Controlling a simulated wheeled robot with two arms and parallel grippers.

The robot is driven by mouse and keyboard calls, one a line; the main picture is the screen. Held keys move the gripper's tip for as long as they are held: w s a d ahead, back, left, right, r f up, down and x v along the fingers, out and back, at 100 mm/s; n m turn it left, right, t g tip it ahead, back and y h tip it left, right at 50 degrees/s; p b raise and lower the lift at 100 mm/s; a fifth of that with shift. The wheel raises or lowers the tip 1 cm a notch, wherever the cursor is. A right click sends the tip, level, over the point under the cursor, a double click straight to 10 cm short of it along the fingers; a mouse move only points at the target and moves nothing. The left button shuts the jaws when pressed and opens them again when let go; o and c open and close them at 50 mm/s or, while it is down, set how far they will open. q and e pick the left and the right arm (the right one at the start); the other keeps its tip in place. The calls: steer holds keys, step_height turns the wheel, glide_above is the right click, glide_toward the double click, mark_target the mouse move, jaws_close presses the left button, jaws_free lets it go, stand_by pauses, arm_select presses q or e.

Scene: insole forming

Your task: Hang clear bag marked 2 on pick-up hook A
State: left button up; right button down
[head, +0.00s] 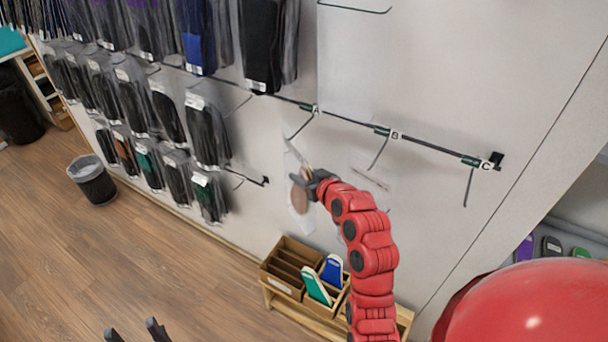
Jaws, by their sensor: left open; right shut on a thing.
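A clear bag (299,201) with a brown insole shape inside is held at its top by my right gripper (308,181), which is shut on it. I cannot read a mark on the bag. It hangs in front of the wall, below pick-up hook A (301,127) and apart from it. Hook A is a thin prong with a green-and-white label on the dark rail, and it is empty. My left gripper (136,332) shows only its two dark, spread fingertips at the bottom left edge, open and empty, far from the bag.
Hooks B (379,152) and C (468,186) continue along the rail to the right, both seemingly empty. Several packaged insoles (208,135) crowd the wall at left. A wooden organizer (284,268) with insoles stands below. A bin (93,184) stands on open floor at left.

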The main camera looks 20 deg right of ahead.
steer(key=shift+c, duration=1)
jaws_free()
steer(key=p+v, duration=1.3)
steer(key=v, duration=0.4)
steer(key=shift+s, duration=0.15)
steer(key=shift+r, duration=0.1)
